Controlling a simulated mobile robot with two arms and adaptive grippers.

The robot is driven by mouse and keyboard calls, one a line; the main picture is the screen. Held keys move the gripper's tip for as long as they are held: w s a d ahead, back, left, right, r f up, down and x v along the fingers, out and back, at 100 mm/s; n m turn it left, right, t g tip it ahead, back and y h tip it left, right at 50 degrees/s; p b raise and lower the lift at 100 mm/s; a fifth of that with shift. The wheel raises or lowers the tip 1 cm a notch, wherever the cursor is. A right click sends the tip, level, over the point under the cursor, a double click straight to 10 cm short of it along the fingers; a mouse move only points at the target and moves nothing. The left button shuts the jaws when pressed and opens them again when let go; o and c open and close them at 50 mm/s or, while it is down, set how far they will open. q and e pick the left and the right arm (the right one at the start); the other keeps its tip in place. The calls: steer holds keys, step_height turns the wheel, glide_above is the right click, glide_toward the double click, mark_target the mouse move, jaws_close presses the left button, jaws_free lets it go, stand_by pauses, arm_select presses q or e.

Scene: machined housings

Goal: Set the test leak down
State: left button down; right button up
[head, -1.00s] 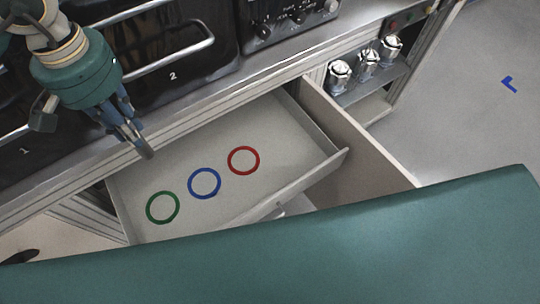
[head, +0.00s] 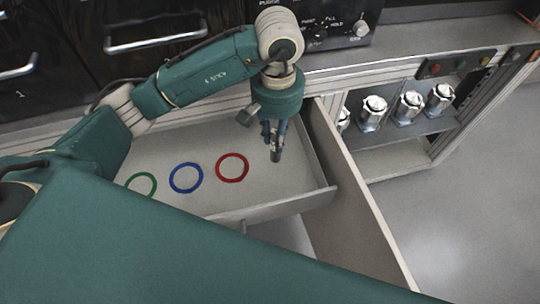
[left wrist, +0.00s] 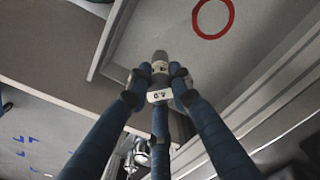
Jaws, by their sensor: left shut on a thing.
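My left gripper (head: 273,128) is shut on the test leak and points down over the right part of the open drawer, to the right of the red ring. The test leak (head: 275,153) is a small, dark, slim piece below the fingers. In the left wrist view the test leak (left wrist: 160,62) shows a grey rounded end and a white label between the three fingers of the gripper (left wrist: 159,80). It appears held above the drawer floor. The drawer (head: 220,140) has a pale floor with a green ring (head: 153,192), a blue ring (head: 201,182) and a red ring (head: 247,172).
A raised panel (head: 350,195) stands along the drawer's right side. Beyond it, several metal fittings (head: 410,105) stand on a grey shelf (head: 400,130). Dark cabinets with handles (head: 155,43) and a control box (head: 320,25) are behind. The drawer floor around the rings is clear.

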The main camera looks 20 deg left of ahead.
mark_target(276, 157)
arm_select(q)
step_height(276, 157, down, 9)
steer(key=shift+f+p, duration=0.15)
steer(key=shift+p, duration=0.85)
step_height(276, 157, down, 5)
steer(key=shift+w+f, duration=0.1)
steer(key=shift+f, duration=0.1)
steer(key=c, duration=1.7)
jaws_free()
steer(key=shift+r+p, duration=0.1)
steer(key=shift+p, duration=0.2)
steer(key=shift+o, duration=0.7)
arm_select(e)
steer(key=r, duration=0.1)
steer(key=d+r, duration=0.1)
steer(key=r, duration=0.1)
steer(key=shift+d+r, duration=0.1)
steer(key=shift+d, duration=0.1)
steer(key=shift+d, duration=0.1)
